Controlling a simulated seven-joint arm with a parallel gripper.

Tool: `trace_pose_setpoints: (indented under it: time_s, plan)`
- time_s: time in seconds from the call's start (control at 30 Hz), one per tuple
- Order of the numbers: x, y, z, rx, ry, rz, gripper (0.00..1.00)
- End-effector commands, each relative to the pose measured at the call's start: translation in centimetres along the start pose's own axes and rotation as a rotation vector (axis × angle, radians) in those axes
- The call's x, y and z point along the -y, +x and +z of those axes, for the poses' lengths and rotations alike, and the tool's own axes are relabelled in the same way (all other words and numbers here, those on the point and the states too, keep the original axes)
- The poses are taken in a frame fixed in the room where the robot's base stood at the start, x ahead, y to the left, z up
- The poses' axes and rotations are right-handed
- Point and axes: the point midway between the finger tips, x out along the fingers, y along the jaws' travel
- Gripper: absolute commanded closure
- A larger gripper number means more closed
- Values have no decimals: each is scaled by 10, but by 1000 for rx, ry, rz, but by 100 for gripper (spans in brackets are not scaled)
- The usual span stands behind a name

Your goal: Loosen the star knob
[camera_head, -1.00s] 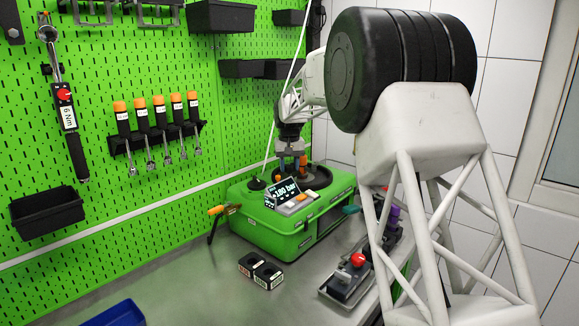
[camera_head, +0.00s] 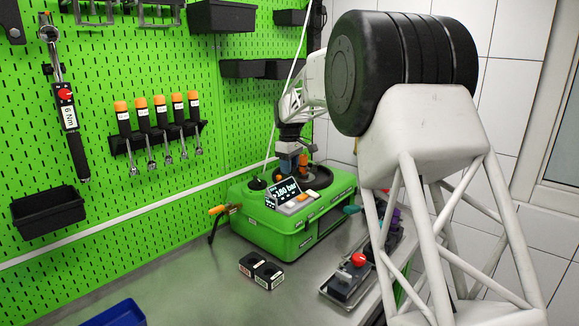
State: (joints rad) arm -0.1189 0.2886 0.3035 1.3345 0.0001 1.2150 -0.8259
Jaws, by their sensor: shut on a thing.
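The green pump testbench (camera_head: 262,228) stands on the metal table, with a display that reads about 180 bar (camera_head: 283,190) on its front top. My gripper (camera_head: 287,172) points straight down at the top of the bench, behind the display, shut on the star knob. The knob itself is hidden by the fingers and the display at this size. An orange part (camera_head: 303,162) shows just right of my gripper; I cannot tell whether it touches the fingers.
An orange-handled lever (camera_head: 217,210) sticks out left of the bench. Two small black boxes (camera_head: 261,270) lie in front. A device with a red button (camera_head: 357,260) stands at right. A blue bin (camera_head: 117,314) is at the near left. The pegboard wall (camera_head: 160,80) holds tools.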

Motion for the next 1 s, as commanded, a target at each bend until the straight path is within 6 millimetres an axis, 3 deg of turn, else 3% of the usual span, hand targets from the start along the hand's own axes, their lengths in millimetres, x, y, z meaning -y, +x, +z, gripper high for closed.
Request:
trace_pose_setpoints:
  time_s: [0.67,0.7,0.8,0.83,1.0]
  plan:
    - [0,0,0,0,-81,0,85]
    - [0,0,0,0,-80,0,55]
    - [0,0,0,0,-80,0,40]
    - [0,0,0,0,-80,0,36]
    - [0,0,0,0,-80,0,36]
